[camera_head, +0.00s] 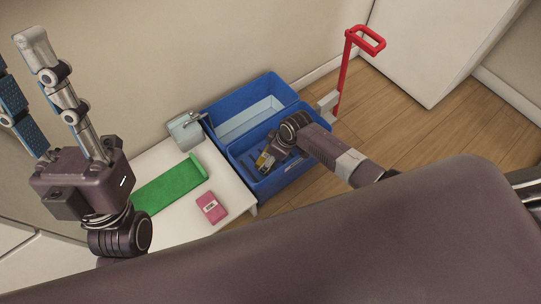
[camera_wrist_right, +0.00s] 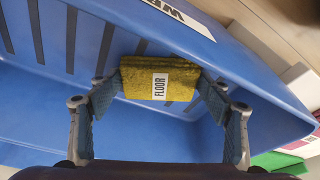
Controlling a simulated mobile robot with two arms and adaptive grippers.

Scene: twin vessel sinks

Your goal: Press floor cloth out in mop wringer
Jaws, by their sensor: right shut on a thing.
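The yellow floor cloth (camera_wrist_right: 160,88) has a white label reading FLOOR. My right gripper (camera_wrist_right: 158,100) is shut on it, one finger at each side, in the right wrist view. The red lever (camera_head: 344,75) stands up at the wringer's right side. My left gripper (camera_head: 16,68) is open and empty at the far left.
A blue bucket section (camera_head: 235,98) with a pale inside adjoins the wringer behind. The wooden floor (camera_head: 410,125) to the right is clear.

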